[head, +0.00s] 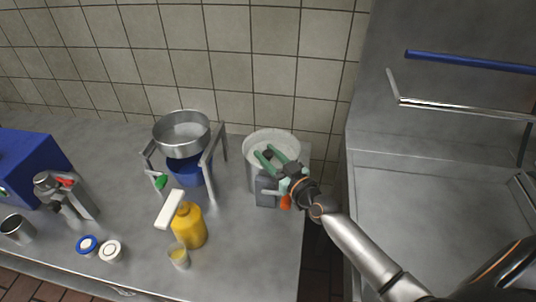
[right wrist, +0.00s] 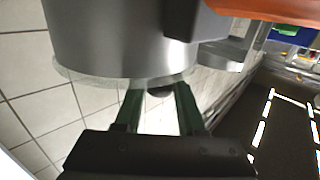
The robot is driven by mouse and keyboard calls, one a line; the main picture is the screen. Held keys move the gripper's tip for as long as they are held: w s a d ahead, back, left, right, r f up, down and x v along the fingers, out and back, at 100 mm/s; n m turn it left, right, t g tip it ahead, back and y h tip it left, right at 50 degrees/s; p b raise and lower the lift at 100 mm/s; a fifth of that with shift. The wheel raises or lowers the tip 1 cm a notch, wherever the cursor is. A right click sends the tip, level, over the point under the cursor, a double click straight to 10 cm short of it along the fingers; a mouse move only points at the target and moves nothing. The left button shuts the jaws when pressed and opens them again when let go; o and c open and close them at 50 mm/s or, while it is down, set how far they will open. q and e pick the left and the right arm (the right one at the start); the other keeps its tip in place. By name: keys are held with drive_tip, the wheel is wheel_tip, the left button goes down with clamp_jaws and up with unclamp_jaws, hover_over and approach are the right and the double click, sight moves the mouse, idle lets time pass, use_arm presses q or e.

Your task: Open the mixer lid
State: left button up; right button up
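The mixer (head: 254,178) is a grey metal vessel with a grey base at the back right of the counter. Its pale, clear lid (head: 262,138) lies on top, with a small dark knob (head: 267,153) in the middle. My right gripper (head: 268,156) has green fingers and reaches over the lid from the lower right. Its fingers are apart, one on each side of the knob. In the right wrist view the dark knob (right wrist: 160,92) shows between the spread fingers (right wrist: 158,98), with gaps on both sides. My left gripper is in neither view.
A steel bowl on a stand (head: 182,135) is left of the mixer. A yellow bottle (head: 188,228), a small glass (head: 179,257) and two small round containers (head: 110,251) are in front. An orange knob (head: 285,202) sticks out from the mixer base. The counter ends just right of the mixer.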

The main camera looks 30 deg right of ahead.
clamp_jaws()
idle(0.9)
